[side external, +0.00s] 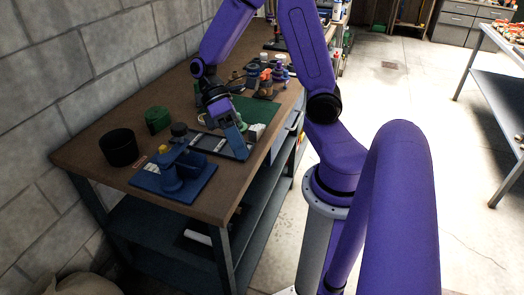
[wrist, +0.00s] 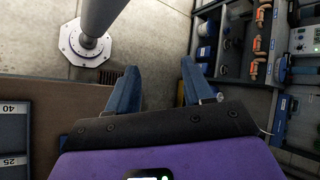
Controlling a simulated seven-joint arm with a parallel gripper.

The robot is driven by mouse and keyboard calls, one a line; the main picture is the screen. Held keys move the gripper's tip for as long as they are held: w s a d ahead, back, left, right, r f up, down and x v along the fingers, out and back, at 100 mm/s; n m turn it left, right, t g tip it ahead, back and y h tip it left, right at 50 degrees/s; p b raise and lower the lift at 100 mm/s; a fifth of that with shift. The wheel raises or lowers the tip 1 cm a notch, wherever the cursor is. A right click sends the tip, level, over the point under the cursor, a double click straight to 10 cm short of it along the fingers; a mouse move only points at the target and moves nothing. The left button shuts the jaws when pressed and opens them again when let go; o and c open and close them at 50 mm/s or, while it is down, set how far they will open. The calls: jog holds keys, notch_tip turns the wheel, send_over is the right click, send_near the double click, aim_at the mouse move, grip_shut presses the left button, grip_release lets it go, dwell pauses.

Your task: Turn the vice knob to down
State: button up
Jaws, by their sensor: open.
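The blue vice (side external: 172,168) stands on a blue base plate (side external: 200,184) near the front end of the workbench in the side view. It has a small yellow part and a dark round part near its top; I cannot tell which is the knob, or its setting. My gripper (side external: 236,142) is above the bench, to the right of the vice and apart from it. In the wrist view my gripper (wrist: 160,80) has its two blue fingers spread wide, with nothing between them. The vice does not show clearly in the wrist view.
A black cup (side external: 119,148) and a green block (side external: 157,119) stand left of and behind the vice. A dark tray (side external: 212,143) lies under my gripper. Several bottles and small items crowd the far bench. The brown bench top (side external: 92,155) is clear at its near left corner.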

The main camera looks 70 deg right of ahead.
jog(key=s+a+r+n+t+h, duration=0.2)
jog(key=s+a+n+t+h, duration=0.1)
jog(key=s+n+t, duration=0.3)
jog(key=shift+s+r+n+t+h, duration=0.3)
jog(key=shift+r+n+t+h, duration=0.1)
jog(key=shift+t+h, duration=0.45)
